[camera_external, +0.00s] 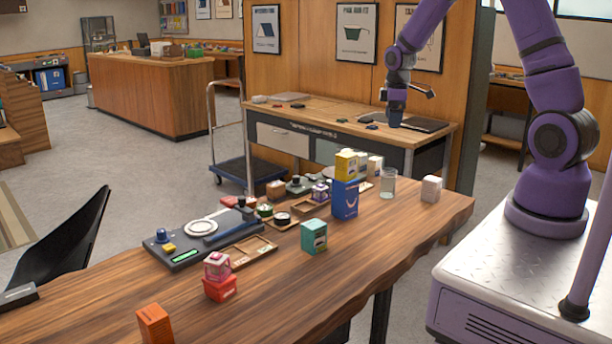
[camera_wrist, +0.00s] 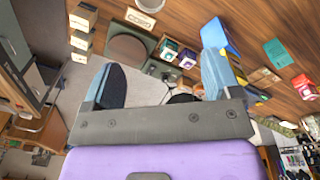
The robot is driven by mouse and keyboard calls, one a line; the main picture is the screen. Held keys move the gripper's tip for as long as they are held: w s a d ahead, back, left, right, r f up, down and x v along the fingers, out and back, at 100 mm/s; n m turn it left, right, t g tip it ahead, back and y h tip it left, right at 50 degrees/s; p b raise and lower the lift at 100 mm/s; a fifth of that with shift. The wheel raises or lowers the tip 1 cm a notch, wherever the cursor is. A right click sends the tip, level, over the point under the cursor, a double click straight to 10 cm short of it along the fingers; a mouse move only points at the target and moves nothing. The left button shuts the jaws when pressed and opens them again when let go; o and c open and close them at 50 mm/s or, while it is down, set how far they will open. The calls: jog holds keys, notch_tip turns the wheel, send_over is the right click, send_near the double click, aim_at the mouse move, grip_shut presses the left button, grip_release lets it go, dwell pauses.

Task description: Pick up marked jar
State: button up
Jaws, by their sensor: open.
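I cannot tell for sure which thing is the marked jar. A clear glass jar (camera_external: 388,182) stands upright at the far right part of the wooden table, between a blue box and a pale box. Small dark-lidded jars (camera_external: 264,210) sit among trays near the middle; any marks are too small to read. My gripper (camera_external: 396,118) is raised beyond the table's far side, in front of the back workbench in the picture, apart from the jars. In the wrist view my gripper (camera_wrist: 160,82) has its two fingers wide apart with nothing between them.
The wooden table (camera_external: 420,212) is crowded: a blue box (camera_external: 345,199), pale box (camera_external: 431,189), teal box (camera_external: 313,236), red box (camera_external: 220,288), orange box (camera_external: 155,324) and grey scale-like device (camera_external: 186,255). The table's near right part is clear. A workbench (camera_external: 430,143) stands behind.

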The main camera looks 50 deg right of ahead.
jog(key=n+g, duration=0.1)
jog(key=n, duration=0.1)
send_near(388, 178)
jog(key=w+d, duration=0.2)
jog(key=d, duration=0.1)
jog(key=f, duration=0.7)
jog(key=shift+s+a+f, duration=0.15)
jog(key=shift+s+f, duration=0.05)
jog(key=shift+s+a+f, duration=0.15)
jog(key=shift+f, duration=1.8)
jog(key=c, duration=1.1)
jog(key=shift+o, duration=0.2)
